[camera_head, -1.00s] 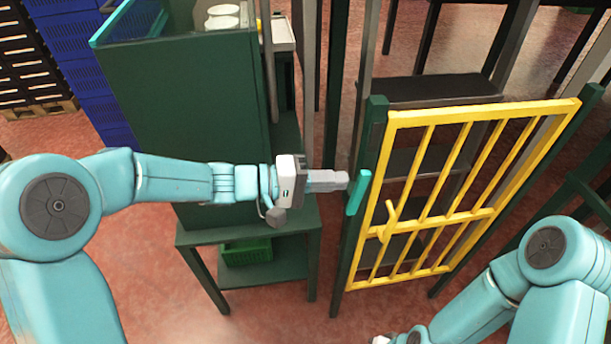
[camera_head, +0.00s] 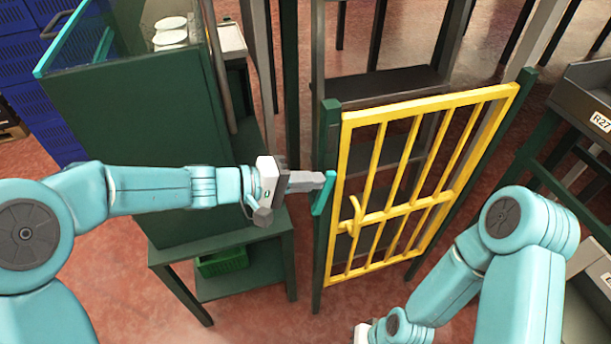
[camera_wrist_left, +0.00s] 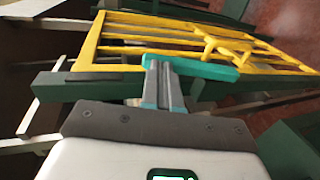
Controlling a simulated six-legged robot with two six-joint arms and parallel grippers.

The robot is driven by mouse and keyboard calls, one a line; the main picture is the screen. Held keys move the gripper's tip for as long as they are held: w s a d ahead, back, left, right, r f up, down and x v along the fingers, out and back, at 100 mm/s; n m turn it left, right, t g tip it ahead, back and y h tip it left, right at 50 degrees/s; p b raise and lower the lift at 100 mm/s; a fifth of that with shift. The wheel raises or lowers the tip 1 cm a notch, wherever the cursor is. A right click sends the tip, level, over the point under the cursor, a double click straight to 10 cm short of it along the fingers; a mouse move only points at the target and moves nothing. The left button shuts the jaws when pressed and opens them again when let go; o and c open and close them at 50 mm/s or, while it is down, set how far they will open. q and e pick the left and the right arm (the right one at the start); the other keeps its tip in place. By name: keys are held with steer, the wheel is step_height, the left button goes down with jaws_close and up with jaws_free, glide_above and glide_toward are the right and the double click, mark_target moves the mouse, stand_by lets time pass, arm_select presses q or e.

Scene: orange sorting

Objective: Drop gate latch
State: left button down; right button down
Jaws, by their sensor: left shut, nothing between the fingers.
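The teal latch bar (camera_head: 322,195) hangs steeply, slightly tilted, on the dark green post beside the yellow barred gate (camera_head: 398,210). In the left wrist view the latch (camera_wrist_left: 205,68) crosses in front of the fingertips, with the yellow gate (camera_wrist_left: 130,32) behind it. My left gripper (camera_head: 322,178) is shut and empty. Its tips are at the upper part of the latch and appear to touch it, though exact contact is hard to tell. The left gripper also shows in the wrist view (camera_wrist_left: 163,68). The gate stands against its post.
A green cabinet (camera_head: 150,130) on a dark green stand (camera_head: 245,262) is left of the gate, close under my left arm. A green crate (camera_head: 222,262) sits on its lower shelf. Blue crates (camera_head: 45,105) are far left. A grey bin labelled R27 (camera_head: 590,100) is at right.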

mark_target(326, 175)
arm_select(q)
steer(key=y+p, duration=0.1)
steer(key=p, duration=0.1)
steer(key=d+r+y+p, duration=0.1)
steer(key=p, duration=0.1)
steer(key=d+g+y+p, duration=0.1)
steer(key=shift+w+d+r+p, duration=0.2)
steer(key=shift+w+d+p, duration=0.05)
steer(key=shift+w+p, duration=0.15)
steer(key=shift+d+f+y+p, duration=0.1)
steer(key=shift+d+y+p, duration=0.2)
steer(key=shift+y, duration=0.3)
steer(key=shift+w+d+f, duration=0.1)
steer(key=shift+d+f, duration=0.1)
steer(key=shift+f, duration=0.15)
steer(key=shift+w+d+f, duration=0.1)
steer(key=shift+d+f, duration=0.1)
steer(key=shift+d, duration=0.1)
steer(key=shift+w+d+f+b, duration=0.2)
steer(key=shift+d+f+b, duration=0.15)
steer(key=shift+b, duration=0.45)
steer(key=shift+w+d+f+b, duration=0.1)
steer(key=shift+d+b, duration=0.35)
steer(key=shift+b, duration=0.05)
steer(key=shift+w+d+f+b, duration=0.1)
steer(key=shift+d+b, duration=0.3)
steer(key=shift+b, duration=0.1)
steer(key=shift+r, duration=0.1)
